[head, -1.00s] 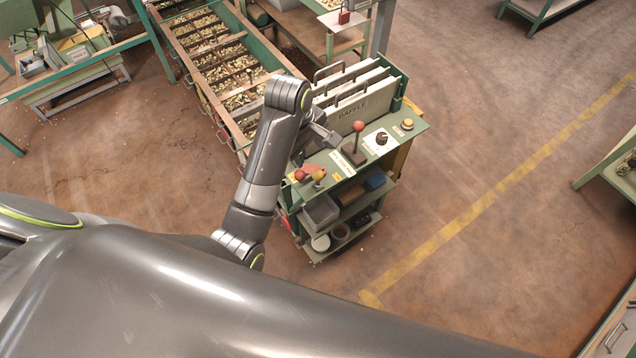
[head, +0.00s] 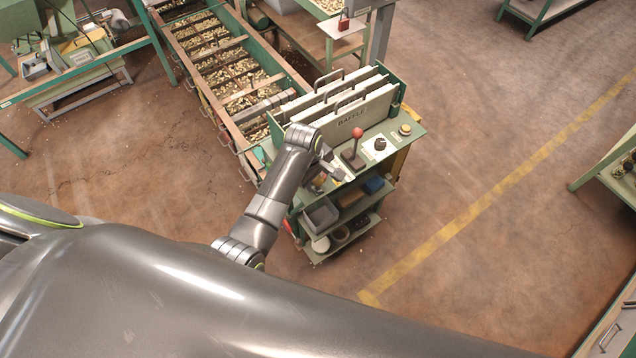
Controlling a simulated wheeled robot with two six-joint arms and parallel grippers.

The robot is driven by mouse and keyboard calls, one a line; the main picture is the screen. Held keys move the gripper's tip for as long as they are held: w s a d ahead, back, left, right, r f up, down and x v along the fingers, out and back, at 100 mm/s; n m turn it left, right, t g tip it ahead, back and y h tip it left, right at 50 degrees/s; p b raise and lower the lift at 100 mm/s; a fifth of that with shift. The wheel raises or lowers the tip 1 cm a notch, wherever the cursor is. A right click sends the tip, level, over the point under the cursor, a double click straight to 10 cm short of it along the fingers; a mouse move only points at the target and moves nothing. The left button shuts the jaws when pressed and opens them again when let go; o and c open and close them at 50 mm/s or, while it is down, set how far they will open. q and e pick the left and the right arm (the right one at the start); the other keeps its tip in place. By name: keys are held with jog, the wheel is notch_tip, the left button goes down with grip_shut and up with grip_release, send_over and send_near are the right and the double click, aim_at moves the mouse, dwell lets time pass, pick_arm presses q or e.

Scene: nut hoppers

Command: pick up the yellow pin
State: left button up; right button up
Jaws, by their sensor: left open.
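The yellow pin (head: 318,182) is a small yellow-knobbed piece near the left front corner of the green cart top (head: 395,150). It is mostly hidden now by my left arm and gripper; only a bit of yellow shows. My left gripper (head: 336,173) is open, pointing down and right over the cart top, very close to the pin. I cannot tell whether it touches the pin. The red piece that was beside the pin is hidden behind my arm. My right gripper is out of view.
A red-knobbed lever (head: 357,133), a black dial (head: 380,145) and a yellow button (head: 405,130) stand right of the gripper. Upright baffle panels (head: 362,115) with handles rise behind. A grey bin (head: 321,215) sits on the shelf below. Floor is free to the right.

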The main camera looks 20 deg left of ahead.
aim_at(318, 190)
pick_arm(q)
jog(key=shift+w+d+f, duration=0.1)
jog(key=shift+w+f, duration=0.05)
jog(key=shift+f, duration=0.45)
jog(key=shift+w+f, duration=0.1)
jog(key=shift+f, duration=0.5)
jog(key=shift+c, duration=0.2)
jog(key=c, duration=1)
